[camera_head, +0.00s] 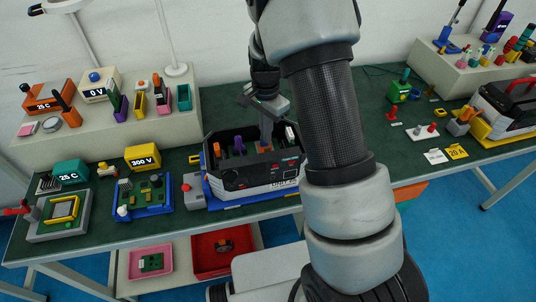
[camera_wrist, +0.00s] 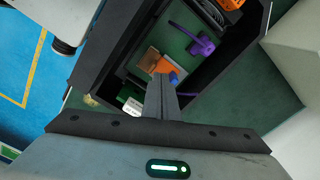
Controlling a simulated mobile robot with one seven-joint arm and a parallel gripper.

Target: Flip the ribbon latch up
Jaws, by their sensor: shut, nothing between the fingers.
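A purple part (camera_wrist: 201,44) stands farther in, and a purple strip (camera_wrist: 187,94) runs beside the fingers. I cannot tell which piece is the ribbon latch, or whether the fingertips touch anything.
The box's dark walls (camera_wrist: 104,52) surround the fingers closely. A blue tray with a green board (camera_head: 146,196) and a yellow 300 V block (camera_head: 142,157) stand left of the box. A red bin (camera_head: 222,252) sits below the bench.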

